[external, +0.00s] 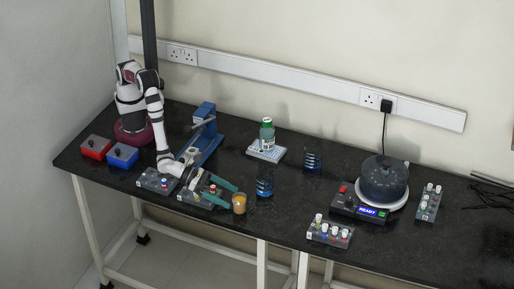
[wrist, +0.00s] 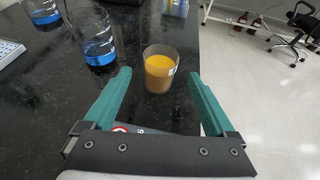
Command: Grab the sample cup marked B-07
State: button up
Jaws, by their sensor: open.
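A small clear cup of orange liquid (external: 239,204) stands upright on the black bench near its front edge. It also shows in the wrist view (wrist: 160,72), ahead of and between my fingertips. A small pale mark shows on its right side, but I cannot read B-07 on it. My gripper (external: 231,196) has teal fingers, spread wide and empty. In the wrist view, my gripper (wrist: 158,76) has one finger to each side of the cup, with clear gaps. The cup's base seems to lie just beyond the fingers.
A glass with blue liquid (wrist: 97,50) stands left of the cup; another (external: 313,160) is further back. The bench's front edge is close to the cup's right in the wrist view.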

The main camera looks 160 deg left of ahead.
aim_at(233, 199)
jog(key=x, duration=0.5)
jog(key=shift+w+a+f, duration=0.1)
jog(key=shift+w+a, duration=0.15)
jog(key=shift+a, duration=0.1)
grip_shut()
